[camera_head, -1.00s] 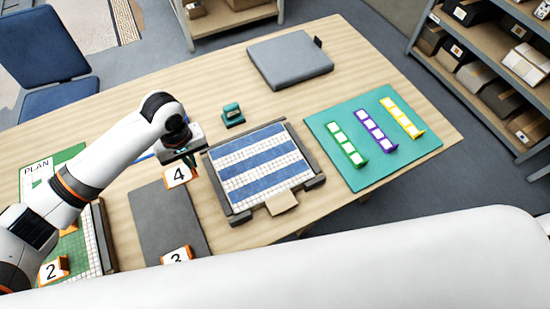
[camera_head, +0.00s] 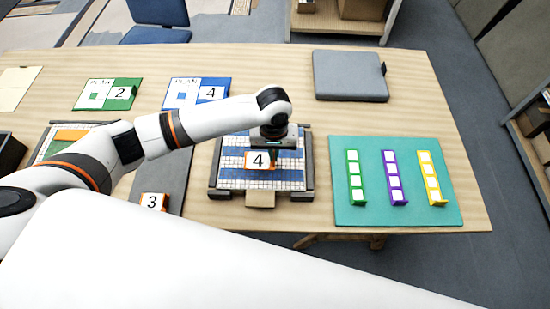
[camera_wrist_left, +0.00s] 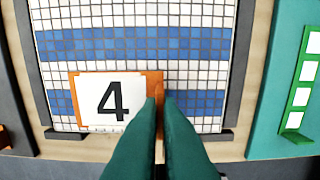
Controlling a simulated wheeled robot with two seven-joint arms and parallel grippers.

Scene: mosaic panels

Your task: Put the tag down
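The number 4 tag (camera_head: 257,160), white with an orange frame, is in my left gripper (camera_head: 274,152). It is over the front part of the blue-and-white striped mosaic panel (camera_head: 290,175). In the left wrist view the green fingertips (camera_wrist_left: 160,98) are closed on the tag's right edge, and the tag (camera_wrist_left: 112,100) covers part of the lower blue stripe. I cannot tell whether the tag touches the panel. My right gripper is not in view.
The number 3 tag (camera_head: 153,201) stands on a dark grey mat (camera_head: 174,187) to the left. A teal mat (camera_head: 445,212) with green, purple and yellow racks lies to the right. Plan cards (camera_head: 108,93) and a grey pad (camera_head: 350,75) lie behind. A wooden tab (camera_head: 260,200) juts from the panel's front.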

